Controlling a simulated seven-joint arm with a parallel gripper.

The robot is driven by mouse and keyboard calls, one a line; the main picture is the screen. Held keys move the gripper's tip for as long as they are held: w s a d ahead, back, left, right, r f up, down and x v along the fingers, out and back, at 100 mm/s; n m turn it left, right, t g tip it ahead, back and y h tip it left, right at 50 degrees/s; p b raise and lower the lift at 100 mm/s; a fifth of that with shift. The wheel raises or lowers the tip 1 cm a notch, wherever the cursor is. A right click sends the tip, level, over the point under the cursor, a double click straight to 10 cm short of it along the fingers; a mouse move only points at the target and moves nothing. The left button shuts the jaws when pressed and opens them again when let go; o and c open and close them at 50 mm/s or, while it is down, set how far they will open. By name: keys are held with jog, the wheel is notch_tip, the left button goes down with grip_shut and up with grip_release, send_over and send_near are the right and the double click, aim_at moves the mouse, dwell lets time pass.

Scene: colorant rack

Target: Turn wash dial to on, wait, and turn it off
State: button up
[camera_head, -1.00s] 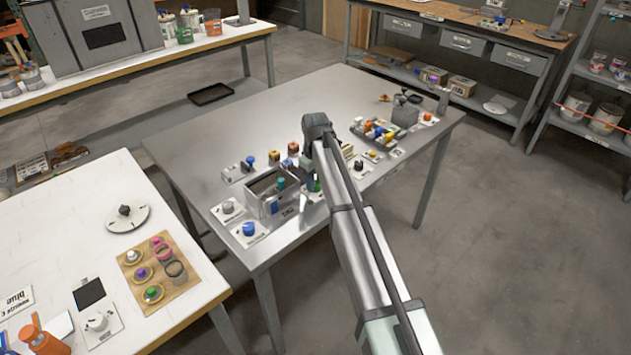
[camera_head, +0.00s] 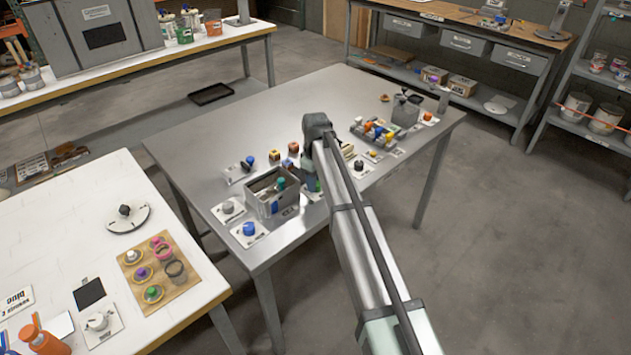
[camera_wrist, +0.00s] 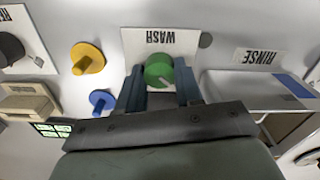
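The wash dial is a round green knob (camera_wrist: 158,70) with a pale pointer mark that points down and right in the wrist view. It sits on a white plate (camera_wrist: 133,40) marked WASH. My gripper (camera_wrist: 160,75) is over the dial, with one finger on each side. The fingers appear to touch its sides. In the head view my arm and gripper (camera_head: 313,180) hide most of the dial, in the middle of the metal table (camera_head: 200,150).
A grey metal box (camera_head: 272,205) stands left of my gripper. In the wrist view a yellow knob (camera_wrist: 87,58) and a blue knob (camera_wrist: 101,101) are at the left, and a RINSE label (camera_wrist: 258,56) is at the right. Several small items crowd the table's right side.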

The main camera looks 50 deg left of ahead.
jog(key=o, duration=0.5)
jog(key=shift+c, duration=0.2)
notch_tip(320, 180, up, 14)
dwell(0.4)
jog(key=shift+f, duration=0.15)
dwell(0.3)
